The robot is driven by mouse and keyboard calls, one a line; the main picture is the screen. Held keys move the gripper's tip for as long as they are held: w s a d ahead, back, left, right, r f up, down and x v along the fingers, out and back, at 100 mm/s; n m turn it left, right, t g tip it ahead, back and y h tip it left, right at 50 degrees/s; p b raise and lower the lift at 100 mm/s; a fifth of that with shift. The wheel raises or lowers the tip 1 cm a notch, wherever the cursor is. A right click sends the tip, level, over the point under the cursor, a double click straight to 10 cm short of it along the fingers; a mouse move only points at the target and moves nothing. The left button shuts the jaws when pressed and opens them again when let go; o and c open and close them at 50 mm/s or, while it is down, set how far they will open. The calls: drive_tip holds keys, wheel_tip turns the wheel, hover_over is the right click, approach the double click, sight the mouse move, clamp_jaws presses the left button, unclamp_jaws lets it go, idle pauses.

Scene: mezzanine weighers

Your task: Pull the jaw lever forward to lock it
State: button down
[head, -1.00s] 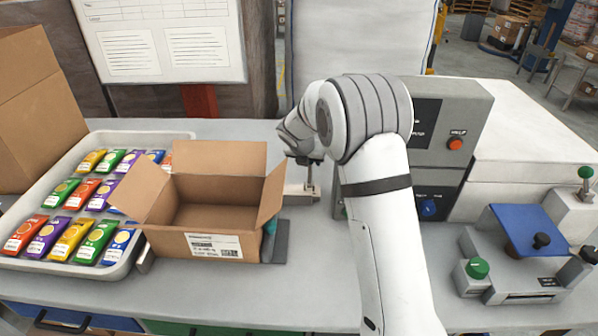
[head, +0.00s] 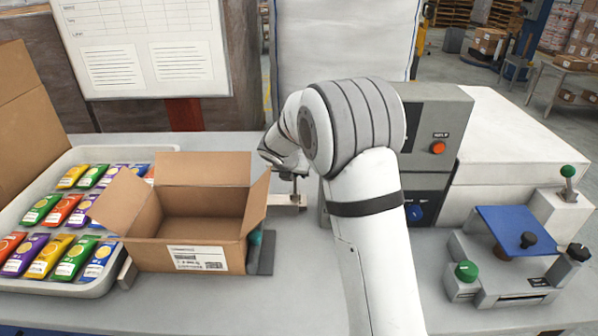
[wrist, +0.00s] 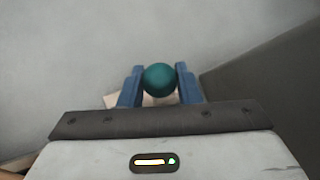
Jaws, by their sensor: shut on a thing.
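The jaw lever's round teal knob (wrist: 160,78) sits between the two blue fingers of my gripper (wrist: 160,88) in the wrist view. The fingers are shut on the knob, one on each side. In the head view my gripper (head: 293,180) is beyond the right rear corner of the open carton, above a pale block (head: 288,203) on the bench. My wrist and fingers hide the knob there, and the lever's angle cannot be told.
An open cardboard carton (head: 197,258) stands to the left, with a teal part (head: 254,243) at its right side. A tray (head: 100,286) of coloured packets is farther left. A grey control box (head: 436,112) and a blue-topped device (head: 512,226) stand right.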

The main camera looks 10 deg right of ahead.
drive_tip(key=shift+s+f, duration=0.1)
drive_tip(key=shift+f, duration=0.05)
drive_tip(key=c, duration=1.1)
unclamp_jaws()
drive_tip(key=shift+r, duration=0.4)
wheel_tip(320, 180, up, 9)
drive_tip(key=shift+r+p, duration=0.2)
drive_tip(key=shift+p, duration=0.5)
